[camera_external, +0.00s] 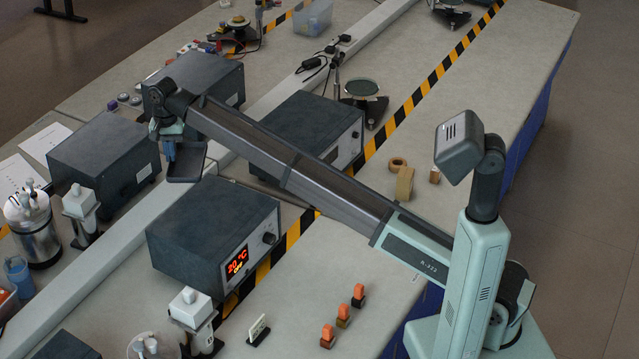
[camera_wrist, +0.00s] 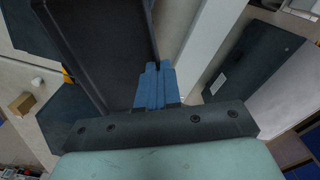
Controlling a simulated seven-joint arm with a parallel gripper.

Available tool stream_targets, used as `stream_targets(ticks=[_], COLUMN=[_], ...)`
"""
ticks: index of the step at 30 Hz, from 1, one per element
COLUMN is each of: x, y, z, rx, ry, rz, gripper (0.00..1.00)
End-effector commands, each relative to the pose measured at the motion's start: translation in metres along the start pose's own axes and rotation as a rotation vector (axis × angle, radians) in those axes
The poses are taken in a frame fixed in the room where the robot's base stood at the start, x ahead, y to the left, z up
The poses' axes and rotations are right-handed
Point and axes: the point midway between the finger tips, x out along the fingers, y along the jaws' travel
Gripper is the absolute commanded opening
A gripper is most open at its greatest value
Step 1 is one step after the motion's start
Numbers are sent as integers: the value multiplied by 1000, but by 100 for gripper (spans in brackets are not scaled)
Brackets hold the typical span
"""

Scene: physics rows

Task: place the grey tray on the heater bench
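The grey tray (camera_external: 188,164) is dark and shallow. My gripper (camera_external: 169,153) has blue fingers at the tray's left edge in the external view and holds it in the air. In the wrist view the blue fingers (camera_wrist: 155,88) are together at the near corner of the tray (camera_wrist: 100,40). The exact grip on its rim is partly hidden. A dark box with a red 20 °C display and a knob, likely the heater bench (camera_external: 205,225), stands below and to the right of the tray. Its top is bare.
Similar dark boxes stand at the left (camera_external: 100,155), behind my gripper (camera_external: 200,85) and under my arm (camera_external: 310,125). A pale raised rail (camera_external: 110,265) runs diagonally beside the heater box. Small orange-topped blocks (camera_external: 343,315) stand at the front right.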

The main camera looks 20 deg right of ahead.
Motion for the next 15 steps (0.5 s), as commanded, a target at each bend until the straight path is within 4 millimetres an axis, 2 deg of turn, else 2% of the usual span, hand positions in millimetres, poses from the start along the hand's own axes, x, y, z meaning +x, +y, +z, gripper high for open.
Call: stream_targets(ticks=[1, 9, 15], x=[0, 0, 0], y=[-10, -52, -73], z=[23, 134, 218], rx=[-20, -108, -171], ry=[0, 1, 1], rz=[0, 1, 1], gripper=[0, 0, 0])
